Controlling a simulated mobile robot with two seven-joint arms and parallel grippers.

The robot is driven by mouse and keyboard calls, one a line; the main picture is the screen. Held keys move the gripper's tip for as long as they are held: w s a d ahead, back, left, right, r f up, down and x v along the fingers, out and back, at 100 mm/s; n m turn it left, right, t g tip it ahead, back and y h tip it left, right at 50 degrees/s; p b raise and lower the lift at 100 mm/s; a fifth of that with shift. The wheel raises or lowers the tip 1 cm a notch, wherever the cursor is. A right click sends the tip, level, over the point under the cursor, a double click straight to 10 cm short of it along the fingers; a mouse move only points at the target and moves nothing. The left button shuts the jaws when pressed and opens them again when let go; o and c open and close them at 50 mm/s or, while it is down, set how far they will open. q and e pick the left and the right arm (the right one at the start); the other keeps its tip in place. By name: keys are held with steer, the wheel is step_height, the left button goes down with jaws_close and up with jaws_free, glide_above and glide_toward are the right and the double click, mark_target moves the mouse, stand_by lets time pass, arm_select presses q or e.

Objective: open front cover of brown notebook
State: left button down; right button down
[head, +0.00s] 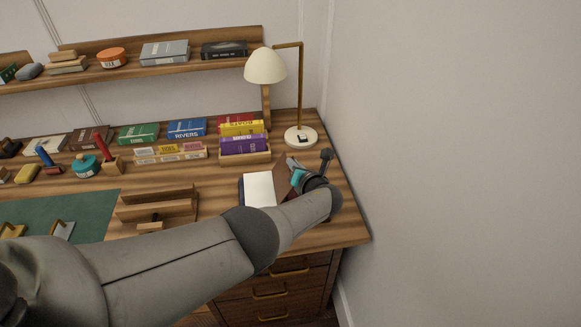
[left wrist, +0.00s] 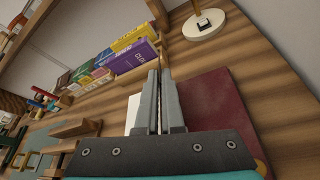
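The brown notebook lies at the right end of the desk, with its white page (head: 260,189) showing and its reddish-brown front cover (head: 282,176) on the right of the page. In the left wrist view the cover (left wrist: 218,112) spreads to the right of my fingers, and a strip of the page (left wrist: 134,108) shows to their left. My left gripper (head: 291,164) is over the notebook near the cover. In the left wrist view its fingers (left wrist: 161,75) are close together, with nothing clearly held between them. My arm hides part of the cover. My right gripper is out of view.
A lamp (head: 301,137) stands behind the notebook, near the right wall. A wooden tray of books (head: 245,158) is at its back left. A wooden stand (head: 156,208) and a green mat (head: 90,213) lie to the left. The desk's right edge is close.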

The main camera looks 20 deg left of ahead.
arm_select(q)
steer(key=shift+d+f, duration=0.35)
stand_by(0.3)
steer(key=c, duration=1.3)
jaws_free()
steer(key=shift+c, duration=0.2)
steer(key=shift+w, duration=0.1)
steer(key=shift+r, duration=0.1)
steer(key=p+v, duration=0.9)
steer(key=v, duration=0.6)
steer(key=shift+p, duration=0.3)
steer(key=shift+a, duration=0.1)
